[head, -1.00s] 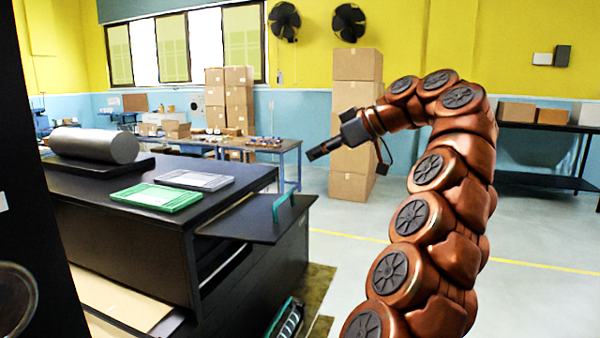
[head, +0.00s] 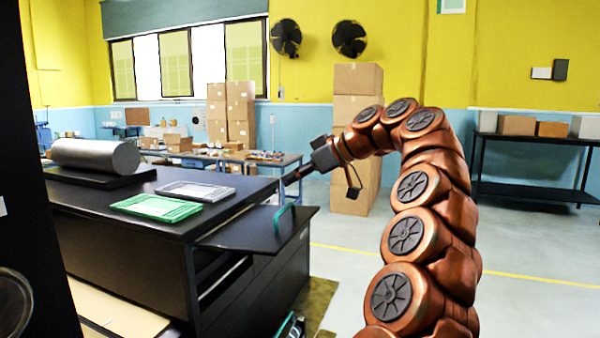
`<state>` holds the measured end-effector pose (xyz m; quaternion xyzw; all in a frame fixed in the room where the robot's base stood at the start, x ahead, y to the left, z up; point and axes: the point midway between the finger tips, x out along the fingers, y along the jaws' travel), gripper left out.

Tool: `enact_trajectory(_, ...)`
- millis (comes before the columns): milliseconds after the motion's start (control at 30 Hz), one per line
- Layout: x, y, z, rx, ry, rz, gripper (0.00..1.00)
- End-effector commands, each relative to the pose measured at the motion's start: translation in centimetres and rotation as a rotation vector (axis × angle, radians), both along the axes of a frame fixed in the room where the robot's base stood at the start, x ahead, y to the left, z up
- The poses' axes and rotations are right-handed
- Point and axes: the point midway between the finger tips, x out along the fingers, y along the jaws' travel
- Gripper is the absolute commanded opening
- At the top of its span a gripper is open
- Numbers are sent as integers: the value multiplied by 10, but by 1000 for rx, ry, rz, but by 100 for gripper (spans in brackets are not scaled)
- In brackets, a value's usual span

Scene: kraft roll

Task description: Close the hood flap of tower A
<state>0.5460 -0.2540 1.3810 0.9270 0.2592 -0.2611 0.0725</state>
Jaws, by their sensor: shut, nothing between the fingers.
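A flat black panel with a green handle (head: 283,216) juts out from the right side of the black cabinet (head: 130,222); this looks like the hood flap (head: 240,234), standing out about level. No label naming tower A is readable. My gripper (head: 287,181) is shut and empty. In the picture it is just above the handle, pointing down and left. I see no contact with the handle or panel, and the depth between them is hard to judge.
A grey roll (head: 97,155), a green tray (head: 156,208) and a grey tray (head: 195,191) lie on the cabinet top. A dark upright panel (head: 35,200) fills the left edge. Stacked boxes (head: 356,110) stand behind my arm. The floor (head: 530,290) at right is clear.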

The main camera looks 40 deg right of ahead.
Motion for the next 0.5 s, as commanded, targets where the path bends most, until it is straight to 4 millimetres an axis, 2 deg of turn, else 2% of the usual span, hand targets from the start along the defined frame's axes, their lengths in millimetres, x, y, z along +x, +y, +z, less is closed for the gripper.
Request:
enact_trajectory(300,19,11,-12,0,-3,-3,0)
enact_trajectory(500,14,8,-25,3,-2,-2,0)
